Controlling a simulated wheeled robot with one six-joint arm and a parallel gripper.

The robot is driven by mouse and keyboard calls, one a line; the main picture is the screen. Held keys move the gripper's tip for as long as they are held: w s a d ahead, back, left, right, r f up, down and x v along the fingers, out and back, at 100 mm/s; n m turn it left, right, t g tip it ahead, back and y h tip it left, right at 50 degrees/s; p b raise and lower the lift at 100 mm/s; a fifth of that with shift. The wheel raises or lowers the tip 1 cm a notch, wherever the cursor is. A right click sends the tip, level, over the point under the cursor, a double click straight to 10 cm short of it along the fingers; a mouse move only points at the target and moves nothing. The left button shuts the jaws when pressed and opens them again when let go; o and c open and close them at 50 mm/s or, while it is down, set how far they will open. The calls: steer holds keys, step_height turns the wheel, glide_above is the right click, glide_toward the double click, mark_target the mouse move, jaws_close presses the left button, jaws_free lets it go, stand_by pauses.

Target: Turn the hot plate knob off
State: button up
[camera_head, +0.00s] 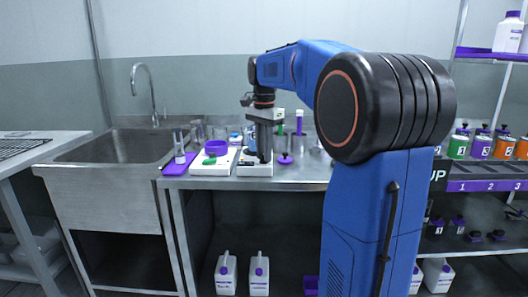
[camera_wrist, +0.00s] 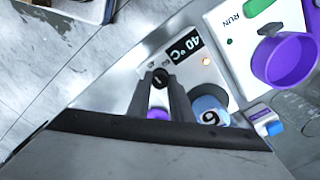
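My gripper (camera_wrist: 161,82) has one finger on each side of the knob, and the knob fills the gap between the fingertips. In the head view, my gripper (camera_head: 264,150) points down over the hot plate (camera_head: 250,170) on the bench. The knob is too small to make out there.
A white device marked RUN (camera_wrist: 228,22), with a green part and a purple bowl (camera_wrist: 285,62), stands close beside the hot plate. A sink (camera_head: 125,147) is left; bottle shelves are right.

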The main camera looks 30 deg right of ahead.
jaws_close()
steer(key=n, duration=0.5)
steer(key=shift+n, duration=0.4)
steer(key=n, duration=0.5)
steer(key=shift+n, duration=0.7)
steer(key=o, duration=0.8)
jaws_free()
